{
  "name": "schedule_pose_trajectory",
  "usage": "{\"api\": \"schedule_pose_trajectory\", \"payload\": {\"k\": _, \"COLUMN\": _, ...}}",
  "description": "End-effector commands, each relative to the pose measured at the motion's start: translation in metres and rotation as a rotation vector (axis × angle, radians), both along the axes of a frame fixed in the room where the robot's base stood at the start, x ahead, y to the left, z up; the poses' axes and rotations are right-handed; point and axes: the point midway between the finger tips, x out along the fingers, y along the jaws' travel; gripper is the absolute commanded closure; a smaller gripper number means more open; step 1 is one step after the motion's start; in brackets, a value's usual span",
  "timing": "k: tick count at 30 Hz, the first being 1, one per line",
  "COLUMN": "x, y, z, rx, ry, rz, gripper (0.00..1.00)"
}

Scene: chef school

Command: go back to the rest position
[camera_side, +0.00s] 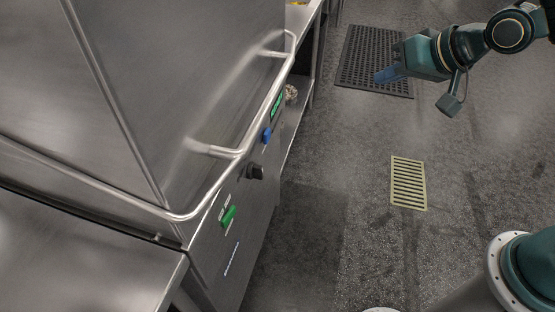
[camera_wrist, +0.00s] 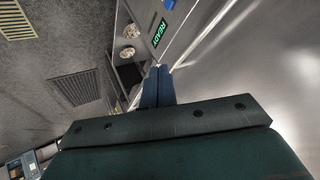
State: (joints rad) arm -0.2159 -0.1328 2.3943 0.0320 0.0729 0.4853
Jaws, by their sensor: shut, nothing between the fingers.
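My gripper (camera_side: 386,76) is at the upper right of the side view, out over the open floor and apart from the machine. Its blue fingers are together with nothing between them, and point left. In the wrist view the shut fingers (camera_wrist: 158,84) show at the centre, beyond the dark gripper body. The steel dishwasher-like machine (camera_side: 180,90) fills the left of the side view, with a long bar handle (camera_side: 262,115) along its front. Its green READY display (camera_wrist: 160,33) shows at the top of the wrist view.
A black knob (camera_side: 256,171), a blue button (camera_side: 267,135) and a green switch (camera_side: 228,216) are on the machine's front. A steel counter (camera_side: 80,260) stands at lower left. A black mat (camera_side: 355,58) and a drain grate (camera_side: 408,183) lie on the clear floor.

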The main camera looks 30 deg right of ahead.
Motion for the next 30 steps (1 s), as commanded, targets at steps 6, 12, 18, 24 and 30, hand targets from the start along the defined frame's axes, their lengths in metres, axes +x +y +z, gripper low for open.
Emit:
{"api": "schedule_pose_trajectory", "payload": {"k": 6, "x": -0.047, "y": -0.028, "z": 0.019, "rx": -0.093, "ry": 0.064, "rz": 0.035, "gripper": 1.0}}
{"api": "schedule_pose_trajectory", "payload": {"k": 12, "x": -0.095, "y": -0.049, "z": 0.029, "rx": -0.171, "ry": 0.132, "rz": 0.079, "gripper": 1.0}}
{"api": "schedule_pose_trajectory", "payload": {"k": 18, "x": -0.145, "y": -0.064, "z": 0.034, "rx": -0.239, "ry": 0.202, "rz": 0.13, "gripper": 1.0}}
{"api": "schedule_pose_trajectory", "payload": {"k": 24, "x": -0.184, "y": -0.072, "z": 0.033, "rx": -0.285, "ry": 0.259, "rz": 0.176, "gripper": 1.0}}
{"api": "schedule_pose_trajectory", "payload": {"k": 30, "x": -0.199, "y": -0.074, "z": 0.032, "rx": -0.302, "ry": 0.284, "rz": 0.196, "gripper": 1.0}}
